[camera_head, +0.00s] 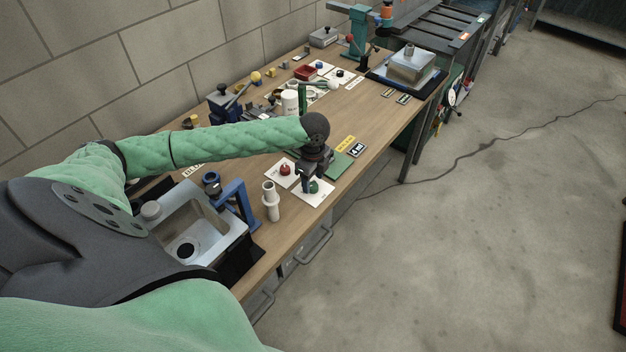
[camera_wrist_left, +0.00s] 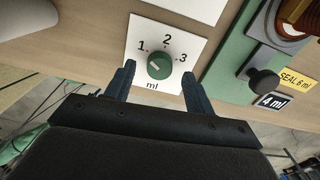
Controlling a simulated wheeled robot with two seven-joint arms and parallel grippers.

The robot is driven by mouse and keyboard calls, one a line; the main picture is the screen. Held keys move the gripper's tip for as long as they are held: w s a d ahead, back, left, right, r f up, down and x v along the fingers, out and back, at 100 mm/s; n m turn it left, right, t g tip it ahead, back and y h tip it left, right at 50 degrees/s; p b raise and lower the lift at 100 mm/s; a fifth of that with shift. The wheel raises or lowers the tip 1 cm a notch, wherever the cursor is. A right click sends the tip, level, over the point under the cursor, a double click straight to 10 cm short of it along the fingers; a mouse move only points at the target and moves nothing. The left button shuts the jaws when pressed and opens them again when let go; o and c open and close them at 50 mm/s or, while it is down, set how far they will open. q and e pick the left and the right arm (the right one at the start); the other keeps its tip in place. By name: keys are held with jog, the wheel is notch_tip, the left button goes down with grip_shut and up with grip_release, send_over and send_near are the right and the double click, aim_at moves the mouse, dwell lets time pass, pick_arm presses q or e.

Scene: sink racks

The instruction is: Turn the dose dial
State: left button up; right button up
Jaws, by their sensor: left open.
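The dose dial (camera_wrist_left: 159,66) is a round green knob on a white card (camera_wrist_left: 140,32) marked 1, 2, 3 and ml in the left wrist view. A pale pointer line shows on the knob, on its left side; its exact setting is hard to tell. My left gripper (camera_wrist_left: 158,80) is open, with one finger on each side of the dial and a gap on both sides. In the head view the left gripper (camera_head: 309,184) is over the card, and the green dial (camera_head: 314,187) is partly hidden by it. My right gripper is out of view.
A green plate (camera_wrist_left: 238,55) with a black knob (camera_wrist_left: 263,83) and a "4 ml" label (camera_wrist_left: 273,101) lies close on the right. A red knob (camera_head: 285,170) on a card, a white cylinder (camera_head: 270,200) and a sink (camera_head: 205,238) are nearby on the bench.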

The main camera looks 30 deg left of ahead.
pick_arm(q)
jog(key=shift+f, duration=0.95)
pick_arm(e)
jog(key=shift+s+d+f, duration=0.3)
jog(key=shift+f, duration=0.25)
pick_arm(q)
jog(key=c, duration=1)
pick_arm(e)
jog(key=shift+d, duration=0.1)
